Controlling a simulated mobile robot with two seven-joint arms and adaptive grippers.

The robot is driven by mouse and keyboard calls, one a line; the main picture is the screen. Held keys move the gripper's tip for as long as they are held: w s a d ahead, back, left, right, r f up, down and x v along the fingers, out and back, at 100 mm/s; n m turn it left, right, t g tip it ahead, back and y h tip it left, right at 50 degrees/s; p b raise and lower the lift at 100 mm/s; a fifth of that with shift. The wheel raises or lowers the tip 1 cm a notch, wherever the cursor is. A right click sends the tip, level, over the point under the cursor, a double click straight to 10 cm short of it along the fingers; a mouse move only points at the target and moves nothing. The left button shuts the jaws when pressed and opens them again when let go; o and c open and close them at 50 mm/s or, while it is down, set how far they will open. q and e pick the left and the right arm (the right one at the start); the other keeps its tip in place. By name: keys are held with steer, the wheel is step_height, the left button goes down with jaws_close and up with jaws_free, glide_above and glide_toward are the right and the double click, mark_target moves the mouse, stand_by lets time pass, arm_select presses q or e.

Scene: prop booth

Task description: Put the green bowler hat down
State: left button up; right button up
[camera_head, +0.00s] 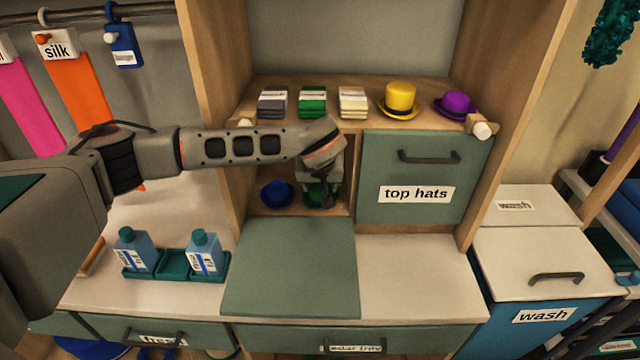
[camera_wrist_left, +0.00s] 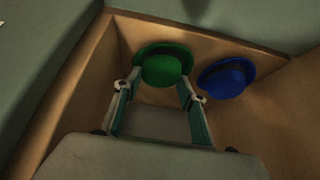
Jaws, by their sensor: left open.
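The green bowler hat (camera_wrist_left: 163,67) rests inside an open wooden compartment, and in the head view it (camera_head: 314,194) is partly hidden behind my gripper. My left gripper (camera_head: 322,196) reaches into the compartment from above and in front. In the left wrist view the gripper's fingers (camera_wrist_left: 155,95) are spread apart, one at each side of the hat's near edge. I cannot tell whether they touch it. A blue bowler hat (camera_head: 277,193) sits to the left of the green one in the head view; it also shows in the left wrist view (camera_wrist_left: 227,78). My right gripper is not in view.
The compartment's green door (camera_head: 290,268) is folded down onto the white counter. A shut "top hats" door (camera_head: 415,160) stands to the right. Folded cloths, a yellow hat (camera_head: 400,97) and a purple hat (camera_head: 456,104) sit on the shelf above. Blue bottles in a tray (camera_head: 175,268) stand left.

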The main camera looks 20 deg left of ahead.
arm_select(q)
steer(key=shift+o, duration=0.6)
steer(key=shift+r, duration=0.15)
steer(key=shift+s+r, duration=0.1)
steer(key=shift+r, duration=0.15)
steer(key=s+d, duration=0.1)
steer(key=s, duration=0.3)
steer(key=s+d, duration=0.1)
steer(key=s, duration=0.3)
steer(key=s+d+b, duration=0.1)
steer(key=s, duration=0.3)
steer(key=shift+d+r, duration=0.15)
steer(key=shift+d, duration=0.05)
